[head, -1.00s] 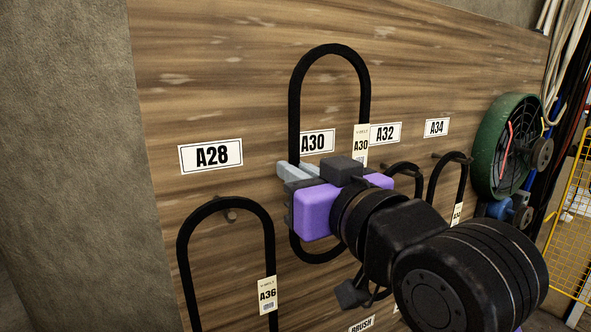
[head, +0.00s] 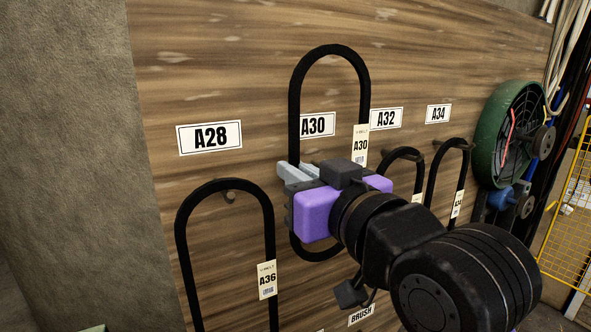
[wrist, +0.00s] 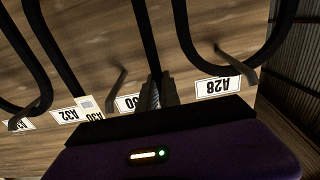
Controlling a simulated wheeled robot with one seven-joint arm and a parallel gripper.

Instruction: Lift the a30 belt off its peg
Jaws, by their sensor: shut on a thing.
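The A30 belt (head: 330,50) is a long black loop with a cream A30 tag (head: 360,146) on its right strand. My gripper (head: 291,171) is shut on its left strand. In the wrist view, which is upside down, the strand (wrist: 146,40) runs into my jaws (wrist: 155,92). The loop's top stands well above the A30 label (head: 317,125). A bare-looking peg (wrist: 118,88) shows beside the held strand, near the partly hidden A30 label. I cannot tell whether this peg still lies inside the loop. My gripper hides part of the belt's lower half.
The belt tagged A36 (head: 183,230) hangs at a peg (head: 229,197) under the A28 label (head: 209,137). Two smaller belts hang close on the right, near the A32 (head: 386,118) and A34 labels. A green round fan-like thing (head: 508,130) is farther right.

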